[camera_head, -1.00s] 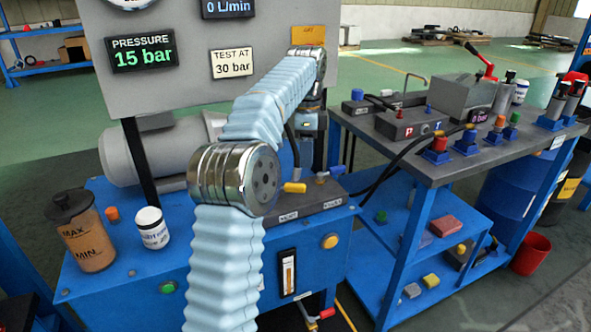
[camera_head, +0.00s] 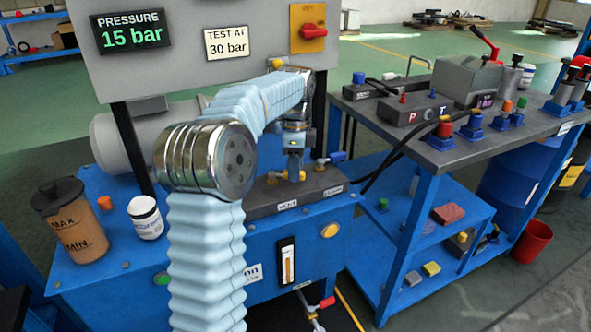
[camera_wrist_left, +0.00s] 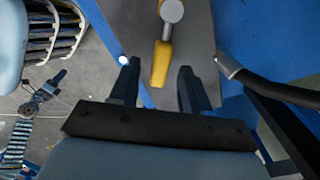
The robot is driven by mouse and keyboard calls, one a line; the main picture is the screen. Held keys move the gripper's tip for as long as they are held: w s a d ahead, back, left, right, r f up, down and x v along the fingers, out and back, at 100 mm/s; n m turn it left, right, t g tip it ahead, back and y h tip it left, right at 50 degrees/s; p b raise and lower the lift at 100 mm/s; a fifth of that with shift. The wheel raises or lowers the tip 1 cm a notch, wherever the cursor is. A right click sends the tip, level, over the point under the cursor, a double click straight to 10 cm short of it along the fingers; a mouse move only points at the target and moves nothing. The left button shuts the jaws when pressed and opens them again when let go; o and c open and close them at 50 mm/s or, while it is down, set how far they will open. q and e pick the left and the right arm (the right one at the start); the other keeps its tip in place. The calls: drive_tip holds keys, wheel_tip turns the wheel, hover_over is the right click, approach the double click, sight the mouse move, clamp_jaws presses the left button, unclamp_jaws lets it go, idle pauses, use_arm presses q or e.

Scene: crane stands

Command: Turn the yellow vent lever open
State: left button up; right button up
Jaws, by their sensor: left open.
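The yellow vent lever (camera_wrist_left: 161,65) shows in the left wrist view on a grey block, hanging from a round metal hub (camera_wrist_left: 171,11). Its free end lies between the two fingertips of my left gripper (camera_wrist_left: 160,70), with a gap on each side. The gripper is open and empty. In the head view my left gripper (camera_head: 295,176) points down at the dark valve block (camera_head: 262,204), above the VENT label (camera_head: 287,205). It hides most of the lever there. Whether the fingers are level with the lever is hard to tell. My right gripper is not in view.
A panel (camera_head: 170,75) reading 15 bar rises behind my arm. A brown reservoir (camera_head: 72,220) and a white jar (camera_head: 145,217) stand at left. A black hose (camera_wrist_left: 275,88) runs right of the fingers.

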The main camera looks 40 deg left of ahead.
use_arm(q)
drive_tip(key=shift+f, duration=0.35)
clamp_jaws()
drive_tip(key=shift+s, duration=0.1)
